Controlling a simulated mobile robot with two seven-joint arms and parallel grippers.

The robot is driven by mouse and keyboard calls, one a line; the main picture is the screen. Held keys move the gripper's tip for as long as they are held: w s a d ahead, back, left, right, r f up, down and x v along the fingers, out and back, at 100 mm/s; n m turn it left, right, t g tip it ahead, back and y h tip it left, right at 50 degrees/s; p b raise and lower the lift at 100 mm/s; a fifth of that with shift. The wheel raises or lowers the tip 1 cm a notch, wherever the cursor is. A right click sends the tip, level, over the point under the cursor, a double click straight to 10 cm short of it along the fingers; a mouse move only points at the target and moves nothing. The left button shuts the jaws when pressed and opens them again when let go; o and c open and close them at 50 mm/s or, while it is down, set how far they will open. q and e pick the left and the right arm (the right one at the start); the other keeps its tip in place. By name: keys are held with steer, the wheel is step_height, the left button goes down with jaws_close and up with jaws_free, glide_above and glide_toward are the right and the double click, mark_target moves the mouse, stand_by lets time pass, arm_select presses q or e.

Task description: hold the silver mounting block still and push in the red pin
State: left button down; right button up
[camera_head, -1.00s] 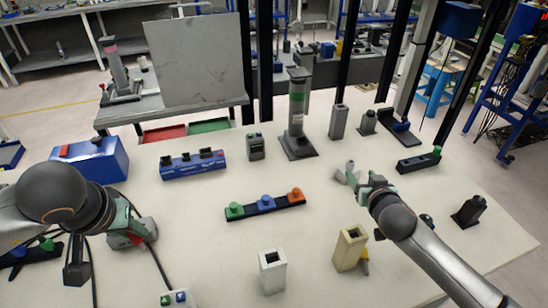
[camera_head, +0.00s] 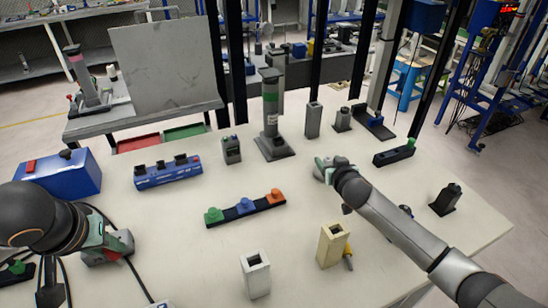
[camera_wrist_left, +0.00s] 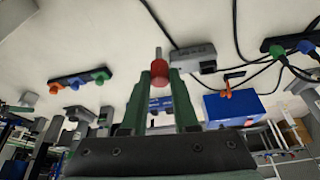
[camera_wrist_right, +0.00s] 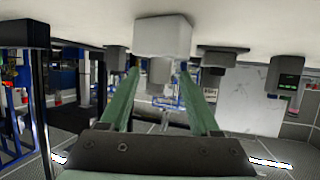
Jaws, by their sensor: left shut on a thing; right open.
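My left gripper (camera_wrist_left: 160,78) is shut on the red pin (camera_wrist_left: 160,70), whose thin silver tip points away from the fingers in the left wrist view. My right gripper (camera_head: 325,166) is open over the right middle of the table. In the right wrist view a pale grey block (camera_wrist_right: 163,36), apparently the silver mounting block, stands just ahead of the open fingertips (camera_wrist_right: 160,72). The hand hides most of it in the head view.
A black strip with green, blue and orange knobs (camera_head: 243,209) lies mid-table. A white socket block (camera_head: 256,275) and a cream block (camera_head: 331,246) stand in front. A blue box (camera_head: 62,174) and a green-banded post (camera_head: 271,112) stand behind. Cables lie near my left arm.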

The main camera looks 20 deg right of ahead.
jaws_close()
stand_by(0.3)
stand_by(0.4)
jaws_free()
stand_by(0.3)
